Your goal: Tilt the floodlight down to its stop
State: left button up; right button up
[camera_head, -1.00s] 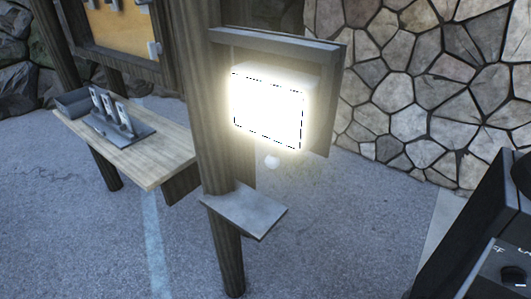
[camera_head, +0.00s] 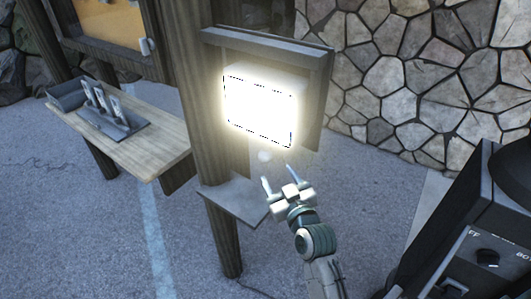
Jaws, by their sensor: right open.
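The floodlight (camera_head: 260,108) is lit, a bright white rectangular panel under a grey hood (camera_head: 270,45) on a wooden post (camera_head: 185,110). A small pale round knob (camera_head: 265,156) shows just below the panel. My right gripper (camera_head: 279,174) comes up from the lower right, with its two fingers spread and nothing between them. Its fingertips are just below the floodlight and close to the knob in the picture; whether they touch it I cannot tell. My left gripper is not in view.
A small grey shelf (camera_head: 232,203) juts from the post below the floodlight. A wooden bench (camera_head: 150,150) with a grey tool rack (camera_head: 108,115) stands at left. Dark equipment (camera_head: 470,235) fills the lower right. A stone wall (camera_head: 430,80) stands behind.

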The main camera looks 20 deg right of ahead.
aim_at(268, 159)
jog(key=w+p, duration=0.1)
jog(key=w, duration=0.2)
jog(key=w+p, duration=0.1)
jog(key=w, duration=0.2)
jog(key=w+p, duration=0.1)
jog(key=w, duration=0.2)
jog(key=shift+a, duration=0.3)
jog(key=shift+w, duration=0.5)
jog(key=shift+f, duration=0.1)
grip_shut()
